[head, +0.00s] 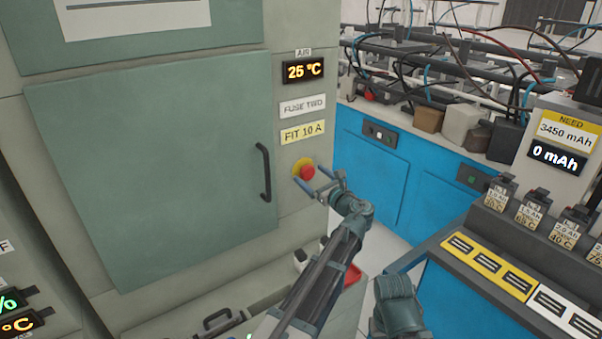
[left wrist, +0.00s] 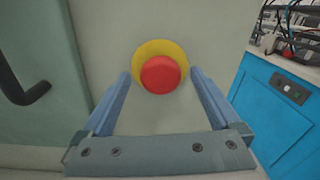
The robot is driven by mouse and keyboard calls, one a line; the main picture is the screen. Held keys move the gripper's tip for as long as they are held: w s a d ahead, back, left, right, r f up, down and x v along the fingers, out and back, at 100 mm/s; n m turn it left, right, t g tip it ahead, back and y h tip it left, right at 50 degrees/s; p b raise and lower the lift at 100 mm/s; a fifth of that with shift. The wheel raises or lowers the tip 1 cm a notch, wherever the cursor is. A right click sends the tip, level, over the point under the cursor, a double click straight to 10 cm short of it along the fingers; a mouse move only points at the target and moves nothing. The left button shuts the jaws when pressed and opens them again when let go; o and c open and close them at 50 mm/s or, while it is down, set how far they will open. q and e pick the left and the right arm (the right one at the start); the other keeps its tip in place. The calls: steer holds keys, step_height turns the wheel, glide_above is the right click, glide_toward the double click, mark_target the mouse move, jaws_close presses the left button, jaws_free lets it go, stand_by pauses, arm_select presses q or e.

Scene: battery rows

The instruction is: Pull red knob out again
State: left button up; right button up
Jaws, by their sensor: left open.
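The red knob (head: 307,173) sits on a yellow round plate (head: 298,166) on the grey-green cabinet's front, right of the door handle. In the left wrist view the red knob (left wrist: 160,75) and its yellow plate (left wrist: 158,46) are centred ahead of the jaws. My left gripper (head: 316,184) is open at the knob. In the left wrist view the left gripper's (left wrist: 160,78) two blue fingers stand apart on either side of the knob, with gaps showing. My right gripper is not clearly visible.
The cabinet door (head: 150,165) is closed, with a dark handle (head: 264,172). Labels and a 25 °C display (head: 303,70) are above the knob. A blue cabinet (head: 370,170) stands behind, right. A bench with batteries (head: 530,210) and a 0 mAh display (head: 556,157) is at right.

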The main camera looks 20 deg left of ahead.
arm_select(q)
steer(key=shift+w+a, duration=0.15)
jaws_close()
stand_by(0.4)
